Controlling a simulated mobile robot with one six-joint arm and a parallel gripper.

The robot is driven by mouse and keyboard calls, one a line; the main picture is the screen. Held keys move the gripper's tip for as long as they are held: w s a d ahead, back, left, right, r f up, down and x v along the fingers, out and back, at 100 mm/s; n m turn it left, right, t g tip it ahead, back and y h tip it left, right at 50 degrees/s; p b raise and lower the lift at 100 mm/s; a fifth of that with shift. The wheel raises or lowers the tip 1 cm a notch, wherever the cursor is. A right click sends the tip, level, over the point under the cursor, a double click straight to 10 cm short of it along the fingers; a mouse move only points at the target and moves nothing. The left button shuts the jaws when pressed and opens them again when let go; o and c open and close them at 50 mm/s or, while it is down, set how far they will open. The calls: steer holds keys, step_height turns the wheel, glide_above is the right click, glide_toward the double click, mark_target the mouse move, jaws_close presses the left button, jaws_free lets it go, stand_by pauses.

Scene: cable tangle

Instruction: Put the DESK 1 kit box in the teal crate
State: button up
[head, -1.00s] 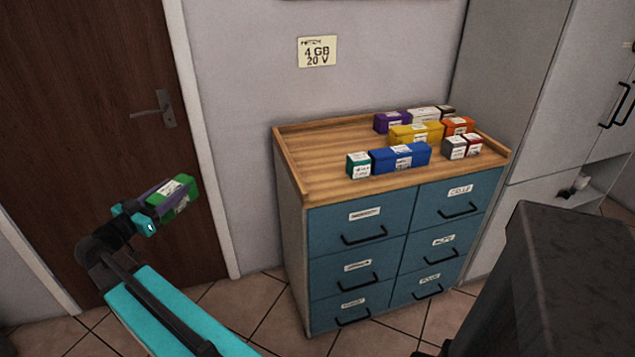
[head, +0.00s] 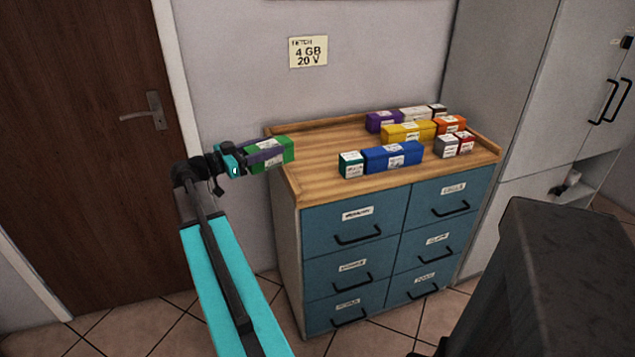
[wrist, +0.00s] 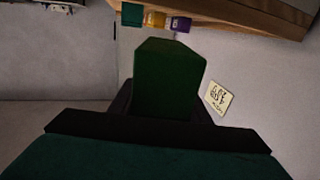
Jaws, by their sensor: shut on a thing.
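My gripper (head: 248,158) is shut on a green box (head: 286,149) with a white label, whose print is too small to read. The box is held at the left end of the wooden cabinet top, at about the height of the boxes there. In the wrist view the green box (wrist: 168,78) fills the middle, dark and between the jaws. I cannot tell whether it is the DESK 1 kit box. No teal crate shows in any view.
The cabinet (head: 350,215) has a raised wooden rim and labelled blue drawers. Several boxes stand on its right half, among them a blue box (head: 393,157) and a small teal box (head: 350,164). Its left half is bare. A note (head: 308,52) reads 4 GB, 20 V.

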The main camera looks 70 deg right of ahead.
steer(key=s+d+r+m+g+y, duration=0.1)
steer(key=s+d, duration=0.2)
steer(key=s, duration=0.3)
steer(key=s+d+r+m+g+y, duration=0.1)
steer(key=s+d+r+g+y, duration=0.1)
steer(key=s, duration=0.5)
steer(key=shift+d+m, duration=0.4)
steer(key=shift+d, duration=0.25)
steer(key=shift+f, duration=0.1)
steer(key=shift+w+f, duration=0.1)
steer(key=shift+f, duration=2.35)
steer(key=shift+f, duration=0.15)
steer(key=shift+f, duration=2.15)
steer(key=shift+f+b, duration=0.25)
steer(key=shift+b, duration=0.25)
steer(key=o, duration=1.5)
steer(key=shift+c, duration=0.2)
